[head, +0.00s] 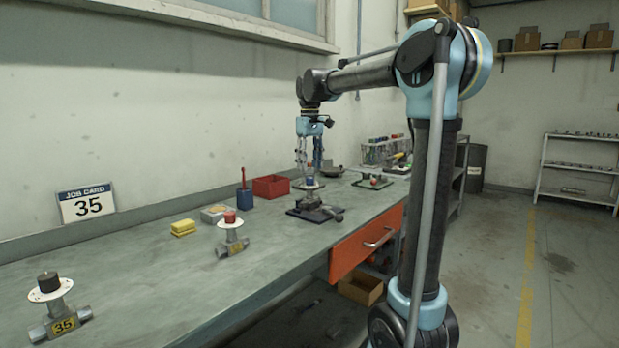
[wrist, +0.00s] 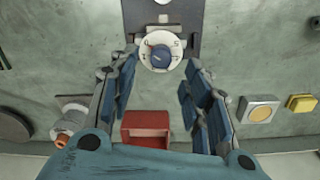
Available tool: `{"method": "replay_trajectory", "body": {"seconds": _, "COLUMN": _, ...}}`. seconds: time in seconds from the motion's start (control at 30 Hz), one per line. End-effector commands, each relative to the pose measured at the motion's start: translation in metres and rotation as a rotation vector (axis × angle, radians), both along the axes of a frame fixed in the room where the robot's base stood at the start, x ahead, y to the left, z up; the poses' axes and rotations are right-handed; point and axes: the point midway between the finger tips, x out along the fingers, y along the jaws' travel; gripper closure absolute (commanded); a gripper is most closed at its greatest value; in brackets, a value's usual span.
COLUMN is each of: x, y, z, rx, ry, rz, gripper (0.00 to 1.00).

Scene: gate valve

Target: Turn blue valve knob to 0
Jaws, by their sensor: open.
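The blue valve knob (wrist: 160,56) sits at the centre of a white round dial (wrist: 147,64) in the wrist view. Small dark marks ring the dial, one like a 0 at upper left; the knob's exact setting is too small to read. In the head view the blue knob (head: 309,183) is on a valve on a dark base plate (head: 327,216) on the bench. My gripper (wrist: 161,60) is open, with a finger on each side of the dial and nothing between them but the knob below. It also shows over the valve in the head view (head: 309,174); contact cannot be told.
A red-knobbed valve (head: 230,218) and a black-knobbed valve tagged 35 (head: 49,284) stand nearer on the bench. A job card (head: 87,204) reads 35. An orange drawer (head: 366,246) juts out.

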Motion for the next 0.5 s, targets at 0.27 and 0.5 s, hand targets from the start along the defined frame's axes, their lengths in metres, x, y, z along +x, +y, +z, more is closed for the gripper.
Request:
{"method": "replay_trajectory", "body": {"seconds": 0.27, "x": 0.000, "y": 0.000, "z": -0.037, "rx": 0.000, "ry": 0.000, "rz": 0.000, "gripper": 0.56}}
{"method": "replay_trajectory", "body": {"seconds": 0.5, "x": 0.000, "y": 0.000, "z": -0.046, "rx": 0.000, "ry": 0.000, "rz": 0.000, "gripper": 0.56}}
